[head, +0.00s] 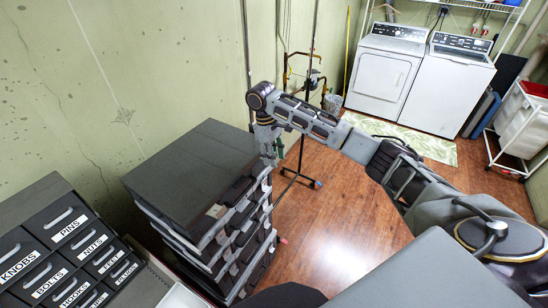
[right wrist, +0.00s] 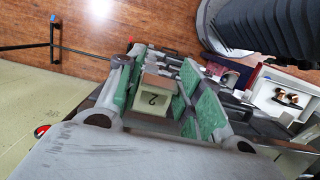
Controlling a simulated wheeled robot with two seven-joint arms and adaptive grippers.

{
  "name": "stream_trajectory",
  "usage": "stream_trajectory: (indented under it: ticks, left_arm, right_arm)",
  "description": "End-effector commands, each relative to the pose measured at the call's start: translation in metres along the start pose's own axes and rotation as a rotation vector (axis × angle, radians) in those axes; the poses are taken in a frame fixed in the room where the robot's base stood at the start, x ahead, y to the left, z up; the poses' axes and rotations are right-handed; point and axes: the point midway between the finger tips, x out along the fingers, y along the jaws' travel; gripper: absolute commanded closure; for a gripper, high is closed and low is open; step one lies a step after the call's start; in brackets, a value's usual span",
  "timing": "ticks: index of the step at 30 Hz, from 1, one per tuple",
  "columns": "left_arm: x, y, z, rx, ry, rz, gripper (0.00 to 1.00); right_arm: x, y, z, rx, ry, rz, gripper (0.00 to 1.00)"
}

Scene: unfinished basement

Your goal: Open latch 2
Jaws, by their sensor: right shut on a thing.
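A stack of dark cases with grey trim (head: 180,170) stands by the wall in the head view, with latches and small pale labels along its right side. My right gripper (head: 270,158) is at the far right corner of the stack's top. In the right wrist view, the green-padded fingers of my right gripper (right wrist: 160,85) stand on both sides of latch 2 (right wrist: 153,98), a small block marked "2", and are shut on it. In the head view this latch is hidden by the gripper. My left gripper is not in view.
A dark drawer cabinet with labels such as KNOBS and BOLTS (head: 70,245) stands at the left. A washer and dryer (head: 385,68) stand at the back, with a green patterned rug (head: 405,138) before them. A white cart (head: 520,125) is at the right.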

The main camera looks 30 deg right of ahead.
Motion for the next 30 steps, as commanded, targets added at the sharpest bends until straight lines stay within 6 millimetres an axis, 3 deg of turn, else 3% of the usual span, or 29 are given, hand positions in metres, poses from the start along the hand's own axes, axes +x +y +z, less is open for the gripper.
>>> stream_trajectory:
  ticks: [30]
  left_arm:
    - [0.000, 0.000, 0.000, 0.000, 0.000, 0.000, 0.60]
  right_arm:
    - [-0.012, 0.000, -0.005, 0.002, -0.240, 0.001, 0.88]
